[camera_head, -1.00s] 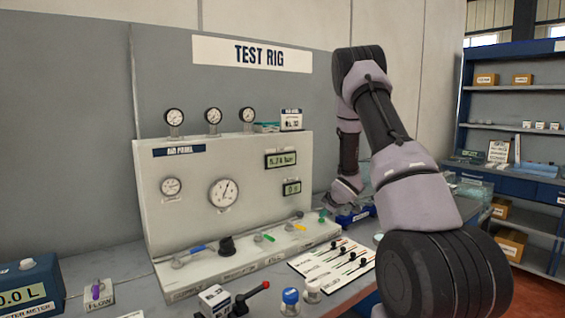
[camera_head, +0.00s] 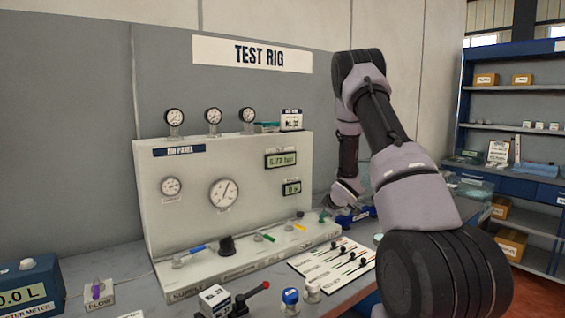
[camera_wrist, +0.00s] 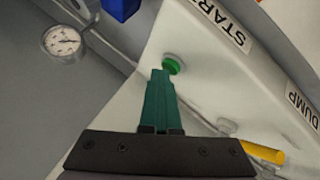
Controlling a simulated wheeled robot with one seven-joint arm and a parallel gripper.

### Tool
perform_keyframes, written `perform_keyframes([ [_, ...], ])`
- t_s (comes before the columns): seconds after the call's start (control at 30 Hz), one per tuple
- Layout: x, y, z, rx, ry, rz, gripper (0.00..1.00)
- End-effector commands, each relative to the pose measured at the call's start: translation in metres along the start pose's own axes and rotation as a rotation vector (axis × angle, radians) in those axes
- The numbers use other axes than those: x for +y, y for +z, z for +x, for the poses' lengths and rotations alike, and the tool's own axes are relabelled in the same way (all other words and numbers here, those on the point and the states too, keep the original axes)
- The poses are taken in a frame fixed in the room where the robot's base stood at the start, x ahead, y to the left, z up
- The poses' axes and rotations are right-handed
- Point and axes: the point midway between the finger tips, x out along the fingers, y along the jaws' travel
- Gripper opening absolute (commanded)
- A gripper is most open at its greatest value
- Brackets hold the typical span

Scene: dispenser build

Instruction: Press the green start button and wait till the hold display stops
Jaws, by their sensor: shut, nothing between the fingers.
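The green start button (camera_wrist: 174,65) sits on the pale panel in the wrist view, beside a "START" label (camera_wrist: 222,22). My gripper (camera_wrist: 161,74) has its teal fingers shut together and empty, with the tips right at the button's near edge. I cannot tell whether they touch it or whether it is pressed in. In the head view my gripper (camera_head: 324,215) is at the right end of the rig's base. I cannot make out the button there. The small lower display (camera_head: 292,188), likely the hold display, seems to read 0. The upper display (camera_head: 281,159) reads about 5.73 bar.
A yellow handle (camera_wrist: 262,152) and a "DUMP" label (camera_wrist: 302,105) lie to the right in the wrist view. Blue (camera_head: 196,249), green (camera_head: 265,237) and yellow (camera_head: 300,226) valve handles line the rig's base. A blue bin (camera_head: 352,216) stands close by my gripper.

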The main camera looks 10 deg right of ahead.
Motion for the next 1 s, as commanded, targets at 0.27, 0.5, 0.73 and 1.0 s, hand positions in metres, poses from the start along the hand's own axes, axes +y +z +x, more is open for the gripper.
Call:
perform_keyframes([
  [0.27,0.004,-0.003,-0.006,-0.002,0.0,0.002,0.0],
  [0.5,0.004,-0.003,-0.006,-0.002,0.0,0.001,0.0],
  [0.73,0.012,-0.011,-0.016,0.0,0.002,0.001,0.0],
  [1.0,0.026,-0.025,-0.035,0.0,0.002,0.001,0.0],
])
